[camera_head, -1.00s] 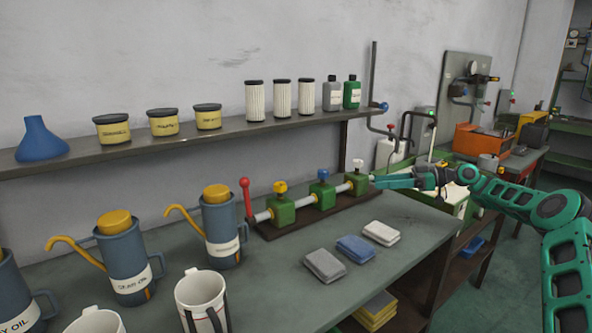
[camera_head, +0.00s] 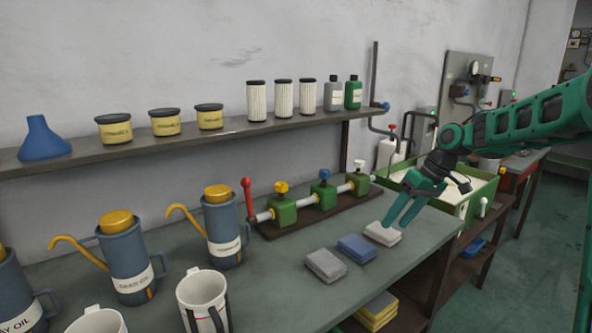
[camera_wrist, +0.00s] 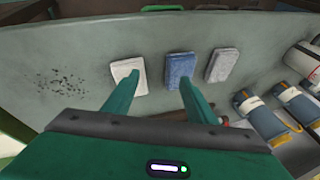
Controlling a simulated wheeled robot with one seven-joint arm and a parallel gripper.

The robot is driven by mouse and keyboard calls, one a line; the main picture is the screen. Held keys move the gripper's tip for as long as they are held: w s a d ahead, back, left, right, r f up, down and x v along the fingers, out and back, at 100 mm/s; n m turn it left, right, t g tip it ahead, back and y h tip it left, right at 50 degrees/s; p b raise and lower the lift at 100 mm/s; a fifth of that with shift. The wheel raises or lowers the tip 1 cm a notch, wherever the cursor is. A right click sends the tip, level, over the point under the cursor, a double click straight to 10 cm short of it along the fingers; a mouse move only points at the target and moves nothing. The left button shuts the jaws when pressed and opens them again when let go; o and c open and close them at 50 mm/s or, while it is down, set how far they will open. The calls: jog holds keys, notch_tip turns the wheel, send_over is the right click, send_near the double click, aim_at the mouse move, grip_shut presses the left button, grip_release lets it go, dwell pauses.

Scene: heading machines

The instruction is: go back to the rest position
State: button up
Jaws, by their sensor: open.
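My gripper (camera_head: 398,216) is open and empty. In the head view it hangs above the right end of the workbench, with its fingers pointing down and left. The fingertips overlap the white folded cloth (camera_head: 382,234) in the picture; I cannot tell the exact height above it. In the wrist view my gripper (camera_wrist: 165,90) shows two spread fingers with nothing between them. The white cloth (camera_wrist: 128,74) lies beyond the left finger, and the blue cloth (camera_wrist: 180,70) beyond the right finger. The valve assembly (camera_head: 318,200) with yellow, blue and white knobs stands behind the cloths.
A grey cloth (camera_head: 325,265) lies on the bench (camera_head: 290,300). Oil cans (camera_head: 222,232) and white jugs (camera_head: 203,300) stand at left. A wall shelf (camera_head: 230,133) holds tins, filters and bottles. A green tray (camera_head: 480,185) stands right of the bench. Open floor (camera_head: 540,250) lies at right.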

jog(key=s+d+m+h, duration=0.1)
jog(key=s+d+m, duration=0.3)
jog(key=s, duration=0.9)
jog(key=s+d+f+m+g+h, duration=0.1)
jog(key=s+d+m+h, duration=0.1)
jog(key=s, duration=1.2)
jog(key=s+d+f+m+h, duration=0.1)
jog(key=s+d+m, duration=0.4)
jog(key=s, duration=0.9)
jog(key=shift+s+d+f+m, duration=0.25)
jog(key=shift+d+m, duration=0.05)
jog(key=shift+d, duration=0.5)
jog(key=shift+w+f+g+h, duration=0.25)
jog(key=shift+w+g+h, duration=0.05)
jog(key=shift+w, duration=0.35)
